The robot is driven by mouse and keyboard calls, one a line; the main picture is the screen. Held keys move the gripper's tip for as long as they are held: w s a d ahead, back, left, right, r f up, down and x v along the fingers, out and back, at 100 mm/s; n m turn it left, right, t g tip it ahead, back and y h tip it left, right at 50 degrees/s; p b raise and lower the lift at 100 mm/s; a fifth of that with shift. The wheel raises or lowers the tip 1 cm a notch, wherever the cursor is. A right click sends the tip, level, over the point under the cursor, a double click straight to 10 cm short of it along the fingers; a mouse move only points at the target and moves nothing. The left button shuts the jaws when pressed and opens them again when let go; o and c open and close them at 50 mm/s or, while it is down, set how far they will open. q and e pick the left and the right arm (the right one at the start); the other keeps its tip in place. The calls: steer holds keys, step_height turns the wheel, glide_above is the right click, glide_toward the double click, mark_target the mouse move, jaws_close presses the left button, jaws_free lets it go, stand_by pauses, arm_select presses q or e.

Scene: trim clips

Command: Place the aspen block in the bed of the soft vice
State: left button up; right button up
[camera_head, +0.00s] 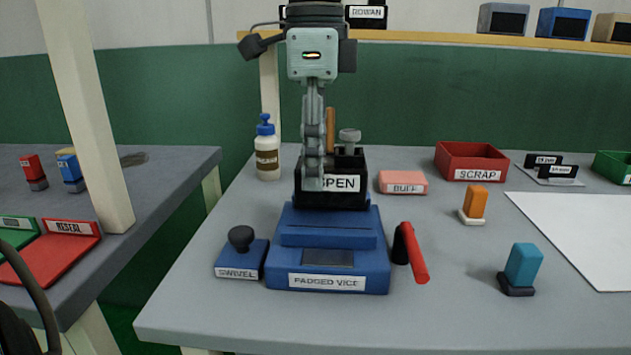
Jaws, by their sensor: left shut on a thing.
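The aspen block appears to be the black box-like piece (345,198) whose label reads "SPEN", with its first letter hidden. My left gripper (313,178) comes down from above and is shut on it, its fingers covering the left part of its front. The blue vice (281,271), with a label that looks like "PADGED VICE", stands just in front of and below it. The black piece's lower edge meets the vice's back top edge in the picture. I cannot tell whether it touches the vice or hangs behind or above it. My right gripper is not in view.
A blue swivel piece (236,265) with a dark knob stands left of the vice. A red-handled tool (414,254) lies close on its right. A bottle (267,158), pink buff block (403,182) and red scrap bin (472,160) stand farther back.

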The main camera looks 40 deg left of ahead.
arm_select(q)
step_height(320, 180, down, 4)
steer(key=shift+w+a+f, duration=0.1)
steer(key=shift+w+f, duration=0.05)
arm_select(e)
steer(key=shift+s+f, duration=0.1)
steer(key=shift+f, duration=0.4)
